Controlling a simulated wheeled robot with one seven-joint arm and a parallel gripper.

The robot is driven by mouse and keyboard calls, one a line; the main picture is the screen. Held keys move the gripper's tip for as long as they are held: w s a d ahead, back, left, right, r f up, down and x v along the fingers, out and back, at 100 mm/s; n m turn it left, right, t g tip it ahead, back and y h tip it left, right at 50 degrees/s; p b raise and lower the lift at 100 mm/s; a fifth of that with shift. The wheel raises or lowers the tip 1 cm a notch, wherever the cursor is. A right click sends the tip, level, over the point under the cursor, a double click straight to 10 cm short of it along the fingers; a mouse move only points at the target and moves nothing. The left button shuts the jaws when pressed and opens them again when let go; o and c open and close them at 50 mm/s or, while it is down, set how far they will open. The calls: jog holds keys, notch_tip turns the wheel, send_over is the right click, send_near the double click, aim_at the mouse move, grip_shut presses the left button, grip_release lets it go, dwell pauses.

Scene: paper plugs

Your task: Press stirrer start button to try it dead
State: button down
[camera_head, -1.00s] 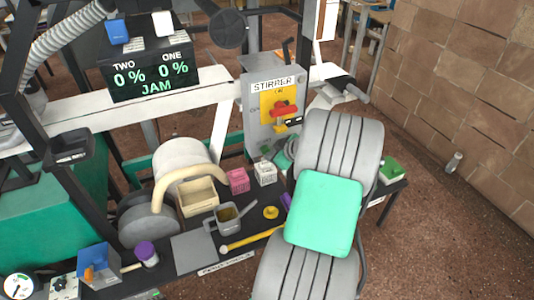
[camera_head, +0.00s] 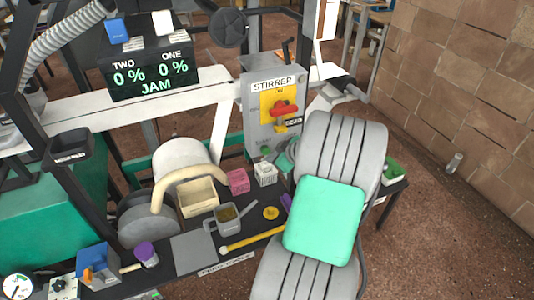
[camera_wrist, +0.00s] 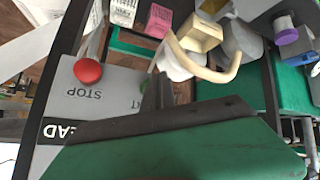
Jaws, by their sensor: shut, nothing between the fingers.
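The grey stirrer box (camera_head: 257,110) stands at centre in the head view, with a yellow plate and a red switch handle (camera_head: 284,108). In the wrist view its panel appears upside down, with a red stop button (camera_wrist: 87,70) at left. The green start button (camera_wrist: 147,86) is mostly hidden behind my gripper (camera_wrist: 157,92). My gripper is shut and empty, its narrow tip at the start button. I cannot tell whether it touches or presses it. In the head view my gripper (camera_head: 284,154) is at the lower right of the box, partly hidden by my arm.
A white box (camera_head: 265,174), a pink box (camera_head: 238,181), a cream tray (camera_head: 198,198) and a grey jug (camera_head: 229,218) stand on the dark bench below. A display (camera_head: 150,75) reads JAM with both values at 0 %. A brick wall is at right.

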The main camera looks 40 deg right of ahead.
jog(key=shift+s, duration=0.15)
jog(key=s, duration=0.1)
jog(key=s+a, duration=0.1)
jog(key=s, duration=0.2)
jog(key=shift+s+a, duration=0.25)
jog(key=shift+s, duration=0.1)
dwell(0.7)
